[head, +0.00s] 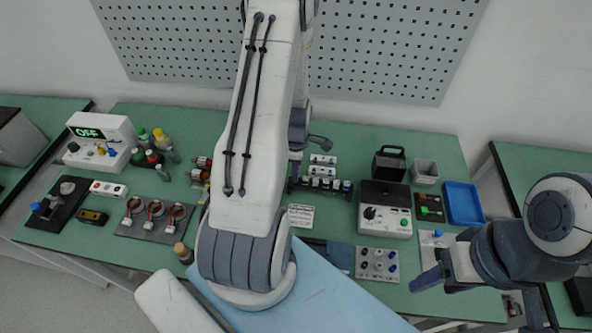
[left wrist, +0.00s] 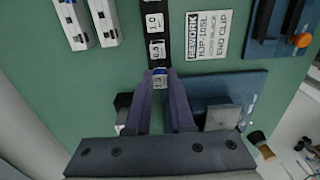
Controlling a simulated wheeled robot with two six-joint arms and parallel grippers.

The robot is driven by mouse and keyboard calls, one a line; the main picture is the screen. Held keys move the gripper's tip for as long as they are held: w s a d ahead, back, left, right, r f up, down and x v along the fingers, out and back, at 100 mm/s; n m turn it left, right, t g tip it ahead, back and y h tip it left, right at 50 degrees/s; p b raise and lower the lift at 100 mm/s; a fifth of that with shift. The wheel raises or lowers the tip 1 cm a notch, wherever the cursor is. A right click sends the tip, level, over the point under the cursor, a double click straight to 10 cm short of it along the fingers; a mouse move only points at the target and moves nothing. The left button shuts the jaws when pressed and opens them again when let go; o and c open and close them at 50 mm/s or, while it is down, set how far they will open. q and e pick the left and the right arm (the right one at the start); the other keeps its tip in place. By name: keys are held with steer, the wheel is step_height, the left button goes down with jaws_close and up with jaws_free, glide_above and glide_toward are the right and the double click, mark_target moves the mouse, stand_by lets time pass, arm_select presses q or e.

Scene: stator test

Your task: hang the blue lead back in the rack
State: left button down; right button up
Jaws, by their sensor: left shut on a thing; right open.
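The rack also runs away from my fingertips in the left wrist view (left wrist: 154,22). My left gripper (head: 296,172) points down at the rack's left end. In the left wrist view it (left wrist: 160,86) is shut on a small blue-and-white piece, seemingly the blue lead (left wrist: 160,73), at the rack's near end. Whether the lead is seated cannot be told. My right gripper (head: 440,285) is open and empty over the bench's front right.
Two white modules (head: 322,162) stand just behind the rack. A printed rework card (head: 300,215) lies in front of it. A grey-and-black meter box (head: 385,220) stands to the right, with a blue tray (head: 463,203) beyond.

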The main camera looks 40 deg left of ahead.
arm_select(q)
steer(key=shift+f, duration=0.1)
steer(key=shift+f+b, duration=0.75)
steer(key=shift+f, duration=0.1)
steer(key=c, duration=0.7)
jaws_free()
steer(key=shift+r, duration=0.1)
step_height(320, 180, up, 10)
steer(key=shift+r+b, duration=0.15)
steer(key=shift+b, duration=0.6)
